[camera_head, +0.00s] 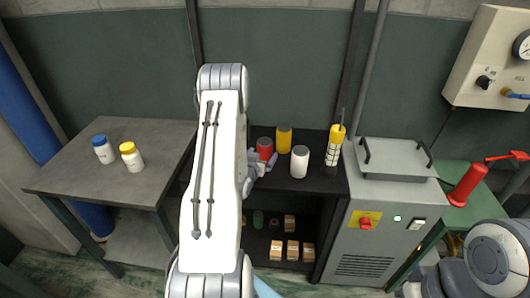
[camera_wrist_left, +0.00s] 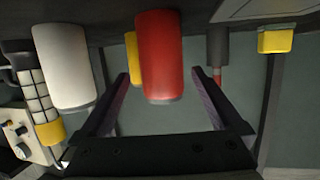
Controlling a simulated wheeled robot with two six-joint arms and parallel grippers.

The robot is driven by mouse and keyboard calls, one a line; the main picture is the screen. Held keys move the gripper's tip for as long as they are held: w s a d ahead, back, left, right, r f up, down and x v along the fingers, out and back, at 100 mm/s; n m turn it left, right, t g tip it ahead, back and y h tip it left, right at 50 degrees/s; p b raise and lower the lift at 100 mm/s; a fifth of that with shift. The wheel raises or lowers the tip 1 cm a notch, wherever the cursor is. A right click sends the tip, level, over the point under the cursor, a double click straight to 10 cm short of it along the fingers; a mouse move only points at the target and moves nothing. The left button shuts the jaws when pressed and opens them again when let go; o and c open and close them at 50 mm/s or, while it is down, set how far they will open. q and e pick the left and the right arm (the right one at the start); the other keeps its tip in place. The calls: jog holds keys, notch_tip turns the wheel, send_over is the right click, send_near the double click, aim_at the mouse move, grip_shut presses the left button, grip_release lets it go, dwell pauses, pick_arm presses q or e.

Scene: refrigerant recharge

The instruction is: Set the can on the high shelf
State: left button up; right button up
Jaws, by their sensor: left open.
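A red can (camera_head: 265,147) stands on the black upper shelf (camera_head: 311,186), partly hidden behind my left gripper. A yellow can (camera_head: 284,138) and a white can (camera_head: 300,161) stand near it. My left gripper (camera_head: 258,163) is at the red can. In the left wrist view the open fingers (camera_wrist_left: 160,74) have the red can (camera_wrist_left: 158,50) between them, with gaps visible at both sides. The white can (camera_wrist_left: 64,65) is outside the fingers, and the yellow can (camera_wrist_left: 131,55) is partly hidden behind the red one. My right arm shows at the lower right, its gripper out of sight.
A yellow-topped bottle in a cage (camera_head: 334,147) stands right of the cans. A grey machine (camera_head: 372,232) adjoins the shelf. Small boxes (camera_head: 291,249) sit on the lower shelf. A grey table (camera_head: 85,178) at left holds blue-capped (camera_head: 103,149) and yellow-capped jars (camera_head: 131,157).

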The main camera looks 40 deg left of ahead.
pick_arm(q)
jog(key=shift+p+x, duration=0.55)
jog(key=shift+x, duration=1.7)
jog(key=shift+s+a+f, duration=0.1)
jog(key=shift+a, duration=0.05)
jog(key=c, duration=1.4)
grip_shut()
